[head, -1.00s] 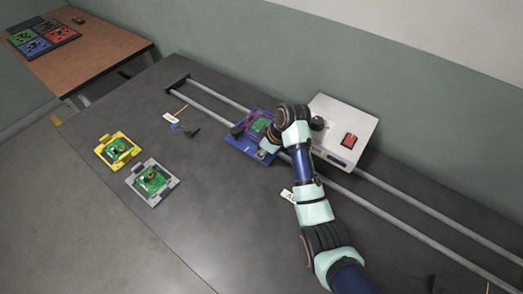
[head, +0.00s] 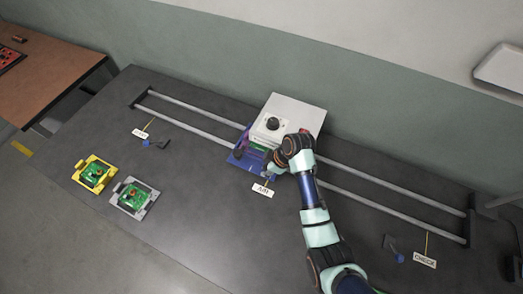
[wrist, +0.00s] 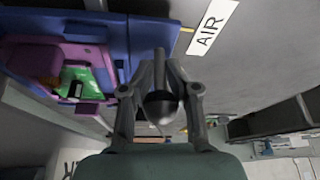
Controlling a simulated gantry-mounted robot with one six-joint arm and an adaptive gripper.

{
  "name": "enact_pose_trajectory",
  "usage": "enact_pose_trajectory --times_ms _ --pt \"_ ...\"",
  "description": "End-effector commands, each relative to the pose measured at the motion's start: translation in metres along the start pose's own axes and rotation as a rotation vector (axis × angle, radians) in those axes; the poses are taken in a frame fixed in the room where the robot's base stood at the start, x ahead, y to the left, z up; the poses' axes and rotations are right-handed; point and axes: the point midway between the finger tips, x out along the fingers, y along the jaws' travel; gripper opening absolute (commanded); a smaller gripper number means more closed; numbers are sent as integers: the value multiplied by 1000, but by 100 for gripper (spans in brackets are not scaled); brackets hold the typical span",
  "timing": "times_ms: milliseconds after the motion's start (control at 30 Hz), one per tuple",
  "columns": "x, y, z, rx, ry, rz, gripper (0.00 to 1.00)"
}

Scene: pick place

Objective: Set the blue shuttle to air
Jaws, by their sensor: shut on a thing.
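The blue shuttle (head: 237,158) sits on the two rails, just in front of the white box, which hides part of it. In the wrist view the shuttle (wrist: 150,38) carries a purple frame (wrist: 92,62) with a green circuit board (wrist: 76,84). My gripper (head: 271,170) is at the shuttle's front right. In the wrist view my gripper (wrist: 162,100) is shut on the shuttle's dark round knob (wrist: 163,110). The AIR sign (head: 262,191) stands right by the shuttle's front edge; it also shows in the wrist view (wrist: 211,30).
The white box (head: 300,107) with a black knob stands over the rails (head: 385,190). The START sign (head: 140,133) is left, the CHECK sign (head: 425,261) right. A yellow tray (head: 81,180) and a grey tray (head: 121,207) with boards lie at front left.

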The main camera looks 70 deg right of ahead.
Motion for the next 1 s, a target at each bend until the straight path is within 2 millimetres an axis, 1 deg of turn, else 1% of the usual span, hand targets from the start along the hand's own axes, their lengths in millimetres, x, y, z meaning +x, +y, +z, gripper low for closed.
enact_pose_trajectory --times_ms 33,200,400,600,967,1000 --pt "-16 -2 1 -7 10 4 0" --pt "-25 -9 29 -14 12 3 0" --pt "-32 -13 52 -17 12 4 0" --pt "-34 -14 62 -20 12 5 0" --pt "-34 -14 63 -20 12 5 0" --pt "-34 -14 63 -20 12 5 30"
